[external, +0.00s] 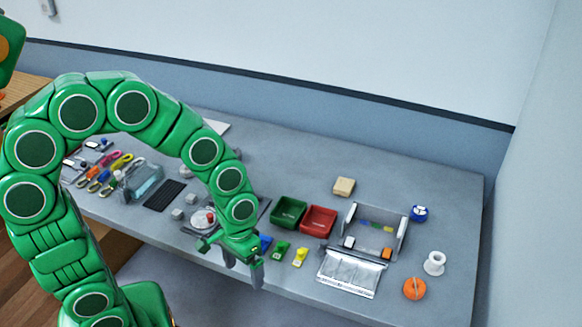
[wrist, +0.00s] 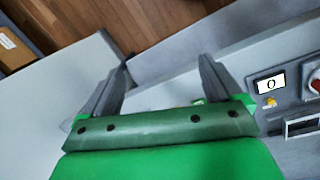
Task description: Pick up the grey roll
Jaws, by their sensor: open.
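A pale grey-white roll (external: 434,263) with a hole in its top stands near the right end of the grey table (external: 455,195). It is between a blue roll (external: 419,213) and an orange roll (external: 413,288). My gripper (external: 243,268) is open, with its two fingers pointing down near the table's front edge, far to the left of the pale roll. In the wrist view, my gripper (wrist: 162,66) has its fingers spread wide with nothing between them. No roll shows in that view.
A green bin (external: 288,212) and a red bin (external: 319,220) stand right of my gripper. Further right are an open box (external: 378,222) with its lid (external: 350,272) in front. Small coloured clips lie near my gripper. The wrist view shows a panel display (wrist: 270,85) and wooden floor.

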